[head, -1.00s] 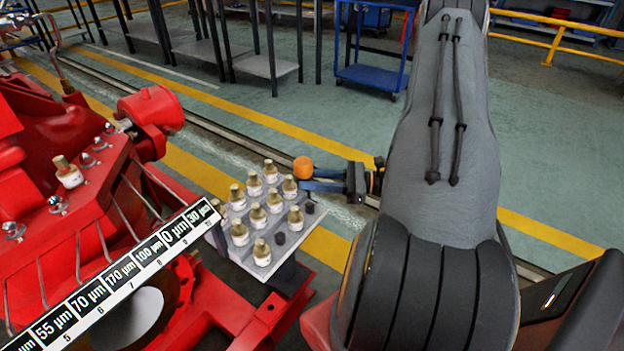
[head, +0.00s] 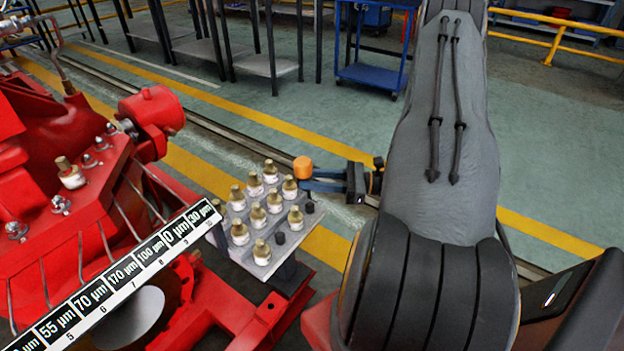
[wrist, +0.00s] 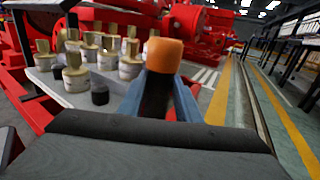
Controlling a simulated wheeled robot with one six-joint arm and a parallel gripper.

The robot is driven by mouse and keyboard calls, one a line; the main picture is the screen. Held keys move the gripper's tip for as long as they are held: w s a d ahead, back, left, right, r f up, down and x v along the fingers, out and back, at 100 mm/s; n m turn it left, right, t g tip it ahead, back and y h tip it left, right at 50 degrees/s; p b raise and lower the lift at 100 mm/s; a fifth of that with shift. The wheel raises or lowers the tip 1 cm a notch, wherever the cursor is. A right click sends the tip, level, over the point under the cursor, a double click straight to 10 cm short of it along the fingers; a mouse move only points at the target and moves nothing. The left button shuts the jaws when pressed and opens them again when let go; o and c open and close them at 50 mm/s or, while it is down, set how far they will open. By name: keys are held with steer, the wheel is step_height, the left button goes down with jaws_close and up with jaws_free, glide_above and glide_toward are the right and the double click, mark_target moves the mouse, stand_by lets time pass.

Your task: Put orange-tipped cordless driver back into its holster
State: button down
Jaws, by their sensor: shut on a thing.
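The orange-tipped driver is held in my gripper (head: 325,181); its rounded orange tip (head: 303,168) sticks out at the left end in the head view. In the wrist view the orange tip (wrist: 163,53) tops a dark body (wrist: 155,95) between the blue fingers of my gripper (wrist: 158,100). The fingers are shut on it. The driver is just right of a light grey plate (head: 262,268) with several brass-topped white pieces (head: 240,232); I cannot tell whether it touches the plate. I cannot make out a holster.
Two short black cylinders, one at the plate's right corner (head: 309,207) and one near its front (head: 280,238), stand on the plate. Red pumpset machinery (head: 70,220) and a printed scale strip (head: 120,272) lie to the left. A blue cart (head: 372,74) stands behind on open floor.

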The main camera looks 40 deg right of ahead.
stand_by(0.3)
steer(key=c, duration=1.2)
jaws_free()
steer(key=p+v, duration=0.1)
steer(key=v, duration=0.7)
